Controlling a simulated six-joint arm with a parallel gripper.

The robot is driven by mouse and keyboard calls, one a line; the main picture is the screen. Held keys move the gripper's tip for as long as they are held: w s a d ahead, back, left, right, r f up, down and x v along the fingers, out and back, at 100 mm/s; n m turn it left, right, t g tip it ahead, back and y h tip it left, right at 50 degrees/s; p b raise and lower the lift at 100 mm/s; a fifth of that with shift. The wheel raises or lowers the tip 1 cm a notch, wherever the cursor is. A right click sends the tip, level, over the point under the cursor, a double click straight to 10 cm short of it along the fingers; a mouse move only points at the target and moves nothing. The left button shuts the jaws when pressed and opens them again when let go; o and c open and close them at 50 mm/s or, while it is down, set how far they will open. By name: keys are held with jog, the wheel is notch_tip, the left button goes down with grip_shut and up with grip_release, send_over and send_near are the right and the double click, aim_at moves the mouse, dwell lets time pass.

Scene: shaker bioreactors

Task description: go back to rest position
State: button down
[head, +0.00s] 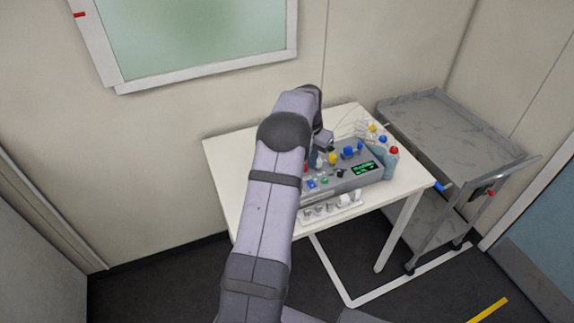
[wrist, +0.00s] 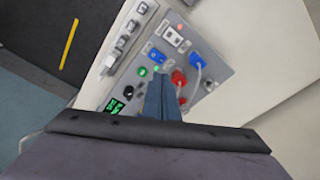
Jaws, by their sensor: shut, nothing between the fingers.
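My gripper (wrist: 162,98) shows in the wrist view with its two blue-grey fingers shut together and nothing between them. It is over the grey bioreactor panel (wrist: 218,72), near a red part (wrist: 179,78) and a green button (wrist: 143,71). I cannot tell whether the fingertips touch anything. In the head view my arm reaches over the white table to the bioreactor unit (head: 345,181), which has a lit green display (head: 363,168). My arm hides part of the unit, and the fingertips are not clear there.
The white table (head: 228,160) has free room at its left. Bottles with red (head: 390,164) and blue caps stand right of the unit. A row of small white-grey items (head: 318,211) lies along its front. A grey cart (head: 450,135) stands at the right. A wall is behind.

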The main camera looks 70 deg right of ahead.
jog(key=w+a+r+n, duration=0.3)
jog(key=w+a+n, duration=0.2)
jog(key=w+a, duration=0.85)
jog(key=w+a+r+n+b, duration=0.1)
jog(key=w+a+n, duration=0.4)
jog(key=w+a, duration=0.7)
jog(key=s+a+n+y, duration=0.1)
jog(key=s+a+n, duration=0.15)
jog(key=a, duration=0.65)
jog(key=s+a+n, duration=0.1)
jog(key=a+n, duration=0.2)
jog(key=a, duration=0.6)
jog(key=s+a+f+n, duration=0.2)
jog(key=s+a+n, duration=0.3)
jog(key=s+a, duration=0.4)
jog(key=a+b, duration=0.1)
jog(key=a, duration=0.3)
jog(key=shift+a+n+y, duration=0.3)
jog(key=shift+n+y, duration=0.05)
jog(key=shift+y, duration=0.05)
